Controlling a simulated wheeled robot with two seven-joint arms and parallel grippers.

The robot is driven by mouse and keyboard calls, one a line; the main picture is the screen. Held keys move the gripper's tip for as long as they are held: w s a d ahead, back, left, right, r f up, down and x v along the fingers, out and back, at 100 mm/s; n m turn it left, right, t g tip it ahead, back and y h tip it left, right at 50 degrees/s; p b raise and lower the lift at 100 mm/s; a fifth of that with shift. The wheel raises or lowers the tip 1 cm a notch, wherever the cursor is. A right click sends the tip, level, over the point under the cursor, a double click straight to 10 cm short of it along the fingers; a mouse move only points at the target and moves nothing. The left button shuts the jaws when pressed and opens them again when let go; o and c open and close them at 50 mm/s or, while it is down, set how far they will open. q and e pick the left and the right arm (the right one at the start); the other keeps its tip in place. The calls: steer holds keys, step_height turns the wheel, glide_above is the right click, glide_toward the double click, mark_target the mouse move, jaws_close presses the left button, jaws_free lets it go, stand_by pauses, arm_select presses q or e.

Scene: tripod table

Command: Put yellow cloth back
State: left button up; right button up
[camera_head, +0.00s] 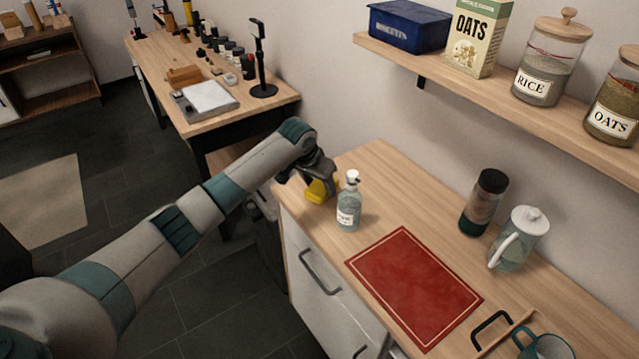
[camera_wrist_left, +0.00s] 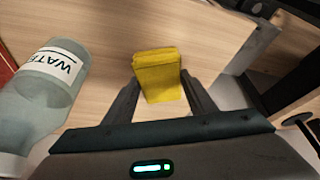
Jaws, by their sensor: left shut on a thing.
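The yellow cloth (camera_head: 319,190) is a small folded block at the far left corner of the wooden counter. My left gripper (camera_head: 318,177) reaches over the counter from the left and is shut on the cloth. In the left wrist view the cloth (camera_wrist_left: 159,75) sits between the two fingers of the gripper (camera_wrist_left: 168,98), over the wooden surface. I cannot tell whether the cloth touches the counter. My right gripper is in neither view.
A water bottle (camera_head: 349,203) stands close beside the gripper and also shows in the left wrist view (camera_wrist_left: 42,88). A red mat (camera_head: 416,287) lies nearer on the counter (camera_head: 391,171). A dark-capped jar (camera_head: 483,203) and a glass pitcher (camera_head: 519,240) stand along the wall.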

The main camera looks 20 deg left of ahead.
arm_select(q)
steer(key=shift+f, duration=0.1)
steer(key=o, duration=1)
steer(key=shift+c, duration=0.2)
steer(key=b+v, duration=0.2)
steer(key=v, duration=1)
